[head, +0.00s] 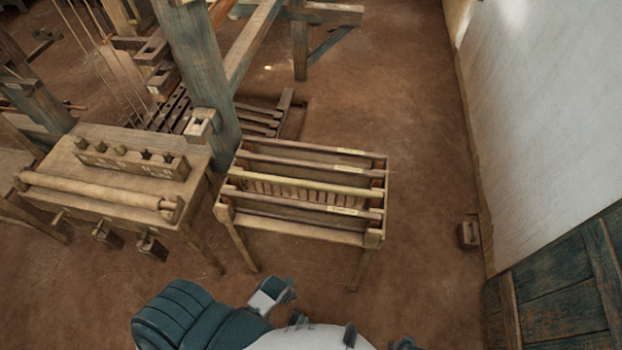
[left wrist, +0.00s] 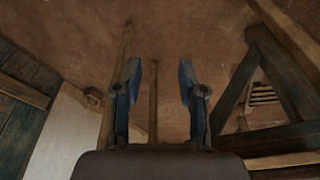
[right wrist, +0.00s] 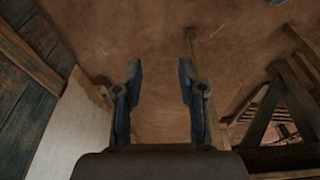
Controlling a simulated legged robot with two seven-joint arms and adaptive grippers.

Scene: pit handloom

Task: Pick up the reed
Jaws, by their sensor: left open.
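A wooden rack (head: 374,238) on legs stands in the middle of the head view. Several long bars lie across it, side by side. A pale yellowish bar (head: 290,181) crosses its middle, and a darker bar nearer me carries a small pale label (head: 343,211). A comb-like row of slats shows between the bars; I cannot tell which piece is the reed. My right gripper (right wrist: 160,72) is also open and empty. Both appear apart from the rack's bars.
A wooden bench (head: 130,205) with a roller and a block of holders stands left of the rack. A thick blue-grey post (head: 195,70) of the loom rises behind. A white wall (head: 550,120) and a blue plank door (head: 560,290) bound the right. Floor right of the rack is mostly clear.

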